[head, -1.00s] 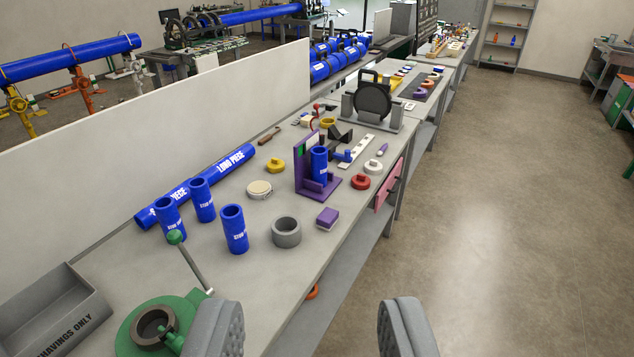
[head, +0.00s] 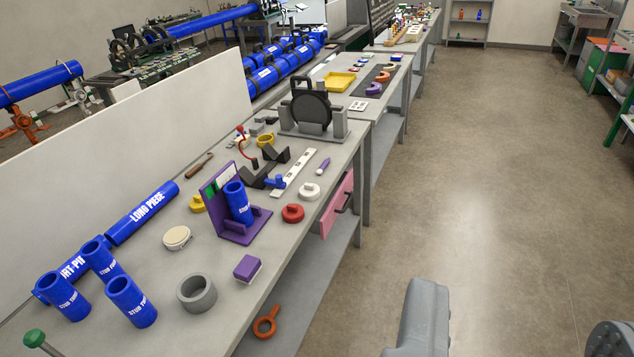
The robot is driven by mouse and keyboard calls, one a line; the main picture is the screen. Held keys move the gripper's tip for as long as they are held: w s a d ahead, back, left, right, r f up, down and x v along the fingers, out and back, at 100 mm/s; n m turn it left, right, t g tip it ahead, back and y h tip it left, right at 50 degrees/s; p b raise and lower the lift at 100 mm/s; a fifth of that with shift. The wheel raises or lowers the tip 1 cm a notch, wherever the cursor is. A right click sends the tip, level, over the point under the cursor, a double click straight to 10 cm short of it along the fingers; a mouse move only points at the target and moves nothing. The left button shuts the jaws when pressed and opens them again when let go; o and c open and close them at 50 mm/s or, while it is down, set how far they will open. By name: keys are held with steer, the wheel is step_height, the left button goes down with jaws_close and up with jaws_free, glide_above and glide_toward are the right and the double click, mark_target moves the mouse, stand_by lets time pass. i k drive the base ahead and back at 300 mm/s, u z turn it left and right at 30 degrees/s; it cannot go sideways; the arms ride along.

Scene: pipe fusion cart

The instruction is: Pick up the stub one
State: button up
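Several short blue upright stubs have white lettering too small to read fully, so I cannot tell which is stub one. One stub (head: 236,200) stands in a purple holder (head: 245,232) mid-bench. Three more stand at the lower left: a left stub (head: 66,298), a back stub (head: 104,262) and a front stub (head: 133,303). My gripper (head: 520,308) is at the lower right of the head view, its two grey fingers wide apart with nothing between them. It appears over the floor side of the bench, apart from all the stubs.
A long blue pipe (head: 143,213) lies behind the stubs. A grey ring (head: 197,306), a purple block (head: 248,268) and a red cap (head: 293,213) lie near the holder. A black disc tool (head: 311,101) stands farther back. Open floor (head: 480,190) lies right.

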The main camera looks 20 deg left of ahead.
mark_target(235, 192)
steer(key=z, duration=0.05)
steer(key=i, duration=1.8)
steer(key=u, duration=0.7)
